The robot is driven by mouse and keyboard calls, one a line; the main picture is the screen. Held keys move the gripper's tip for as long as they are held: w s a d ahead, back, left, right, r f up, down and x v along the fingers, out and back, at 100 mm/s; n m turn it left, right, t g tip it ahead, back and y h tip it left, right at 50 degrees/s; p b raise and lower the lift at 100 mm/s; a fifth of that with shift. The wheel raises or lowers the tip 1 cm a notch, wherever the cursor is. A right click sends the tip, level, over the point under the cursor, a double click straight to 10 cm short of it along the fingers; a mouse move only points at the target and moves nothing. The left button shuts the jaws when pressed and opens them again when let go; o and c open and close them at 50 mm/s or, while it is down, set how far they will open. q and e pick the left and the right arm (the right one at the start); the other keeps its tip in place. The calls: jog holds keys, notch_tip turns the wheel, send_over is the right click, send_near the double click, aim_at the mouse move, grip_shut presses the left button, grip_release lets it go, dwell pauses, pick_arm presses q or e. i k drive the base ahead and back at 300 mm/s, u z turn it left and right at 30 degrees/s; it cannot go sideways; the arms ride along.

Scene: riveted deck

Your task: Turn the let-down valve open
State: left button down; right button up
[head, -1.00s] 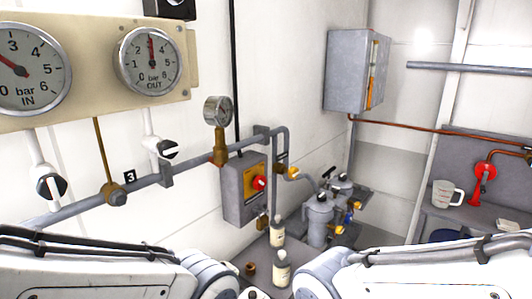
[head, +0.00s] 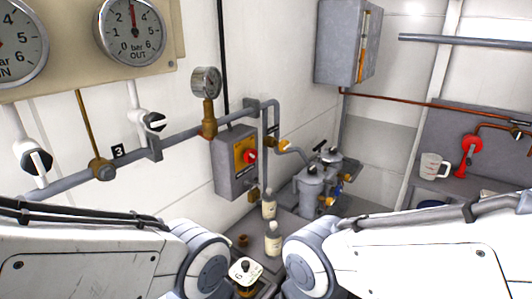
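No part is labelled as the let-down valve, so I cannot tell which it is. In the head view, a grey pipe (head: 70,182) runs along the wall with a brass fitting (head: 102,169) beside a "3" tag. White valves with dark round knobs, left (head: 37,161) and right (head: 154,122), hang below the gauges. A yellow-brass fitting (head: 284,145) sits on the pipe bend. A black T-shaped handle (head: 320,147) stands by grey canisters (head: 310,185). The OUT gauge (head: 133,28) reads about 2 to 3. Both my arms enter low; neither gripper shows.
A grey box with a red knob (head: 250,156) is on the wall. Two pale bottles (head: 272,240) and a white-topped container marked 6 (head: 244,272) stand between my arms. A grey cabinet (head: 343,45) hangs behind.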

aim_at(284, 145)
jog(key=z, duration=0.55)
jog(key=k, duration=0.65)
jog(key=z, duration=0.75)
jog(key=i, duration=1.5)
jog(key=u, duration=1.2)
jog(key=i, duration=0.65)
jog(key=u, duration=0.65)
